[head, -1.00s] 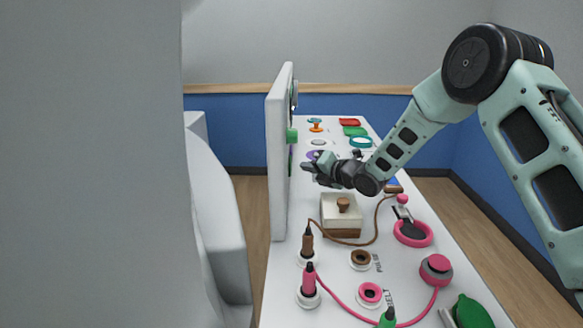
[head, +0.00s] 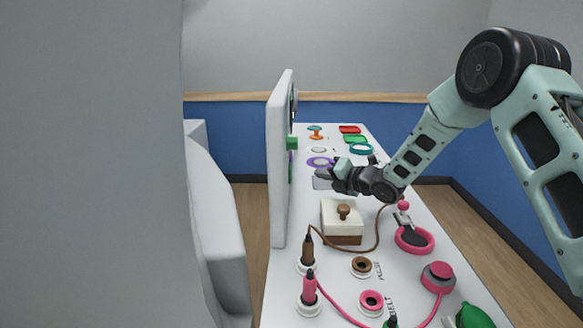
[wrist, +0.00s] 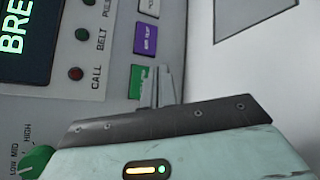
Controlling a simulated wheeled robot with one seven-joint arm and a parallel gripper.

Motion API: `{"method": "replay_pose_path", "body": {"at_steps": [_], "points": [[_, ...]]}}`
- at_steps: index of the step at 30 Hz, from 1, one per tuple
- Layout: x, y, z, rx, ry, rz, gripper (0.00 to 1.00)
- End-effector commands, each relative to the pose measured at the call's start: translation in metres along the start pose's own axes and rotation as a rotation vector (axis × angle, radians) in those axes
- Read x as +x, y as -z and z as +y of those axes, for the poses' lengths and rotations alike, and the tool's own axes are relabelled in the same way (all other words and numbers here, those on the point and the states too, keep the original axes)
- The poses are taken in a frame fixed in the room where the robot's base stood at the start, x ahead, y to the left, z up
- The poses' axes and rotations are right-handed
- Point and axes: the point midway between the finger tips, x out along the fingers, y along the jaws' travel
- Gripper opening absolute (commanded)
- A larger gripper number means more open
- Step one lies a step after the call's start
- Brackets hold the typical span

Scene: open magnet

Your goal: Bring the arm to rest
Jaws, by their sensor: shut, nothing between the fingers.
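My gripper (head: 330,177) hangs above the white table, left of its middle, near the upright white panel (head: 281,160). Its fingers are shut and empty, pointing left toward the panel. My arm reaches in from the right side of the head view. In the wrist view the gripper's fingers (wrist: 160,88) show in front of the panel face, overlapping a green button (wrist: 136,82) in the picture. I cannot tell from this view how far apart they are.
The table (head: 290,262) holds a cream box with a brown knob (head: 343,212), brown and pink plugs with cords, a pink ring (head: 414,240) and a green bulb (head: 473,316). The panel face has a green knob (wrist: 36,160) and a purple button (wrist: 144,38).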

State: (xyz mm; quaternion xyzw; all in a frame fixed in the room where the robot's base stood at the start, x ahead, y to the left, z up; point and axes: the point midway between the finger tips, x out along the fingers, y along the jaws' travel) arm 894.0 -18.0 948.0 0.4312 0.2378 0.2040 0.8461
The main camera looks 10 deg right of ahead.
Motion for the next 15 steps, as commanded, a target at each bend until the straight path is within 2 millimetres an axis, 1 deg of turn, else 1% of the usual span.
{"method": "replay_pose_path", "body": {"at_steps": [7, 11, 14, 15], "points": [[0.000, 0.000, 0.001, 0.001, 0.000, 0.000, 0.00], [-0.003, 0.012, 0.026, 0.133, 0.064, 0.014, 0.00], [-0.013, 0.036, 0.058, 0.344, 0.174, 0.026, 0.00], [-0.021, 0.051, 0.072, 0.449, 0.234, 0.028, 0.00]]}}
